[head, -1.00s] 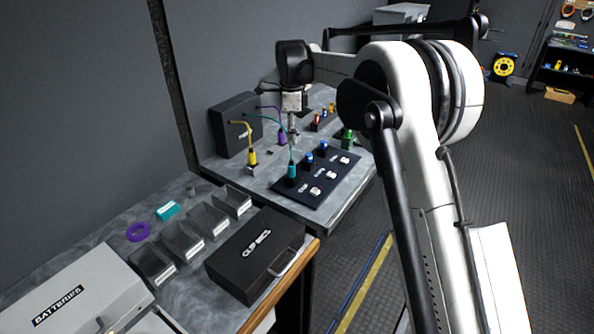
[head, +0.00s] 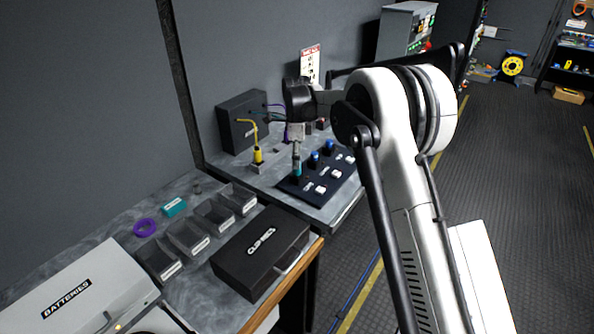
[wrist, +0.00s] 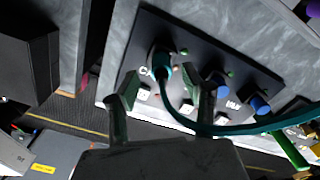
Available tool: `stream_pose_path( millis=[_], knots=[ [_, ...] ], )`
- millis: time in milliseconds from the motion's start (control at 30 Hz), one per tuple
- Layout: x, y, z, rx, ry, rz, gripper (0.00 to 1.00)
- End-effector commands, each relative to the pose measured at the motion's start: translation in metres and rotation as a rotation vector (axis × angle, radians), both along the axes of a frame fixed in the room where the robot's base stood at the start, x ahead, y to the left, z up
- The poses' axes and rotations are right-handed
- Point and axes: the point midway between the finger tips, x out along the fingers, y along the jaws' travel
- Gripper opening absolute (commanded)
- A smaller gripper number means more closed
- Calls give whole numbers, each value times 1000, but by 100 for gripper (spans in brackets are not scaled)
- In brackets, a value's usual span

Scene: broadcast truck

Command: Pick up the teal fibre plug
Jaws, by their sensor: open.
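The teal fibre plug (head: 297,169) stands at the near-left end of a black panel (head: 325,190). In the wrist view the plug (wrist: 160,62) is seen from above, close to a partly hidden "CA…" label, and its teal cable (wrist: 185,118) curves away to the right. My gripper (head: 297,150) is right above the plug and hides its upper part in the head view. In the wrist view my gripper (wrist: 170,85) is open, with one finger to either side in the picture; the plug appears beyond the fingertips. Whether they touch it cannot be told.
Blue plugs (wrist: 260,104) and white switches (head: 321,189) are on the same panel. A yellow plug (head: 257,155) stands to the left, by a dark box (head: 241,122). A black case (head: 262,250) and several open bins (head: 186,238) are on the nearer bench.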

Motion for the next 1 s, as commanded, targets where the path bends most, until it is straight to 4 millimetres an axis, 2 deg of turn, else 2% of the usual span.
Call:
stream_pose_path(
  millis=[300, 533, 867, 1000],
  knots=[
    [1, 1, -40, 0, 0, 0, 44],
    [1, 1, -43, 0, 0, 0, 44],
    [1, 1, -43, 0, 0, 0, 1],
    [1, 1, -43, 0, 0, 0, 0]
  ],
)
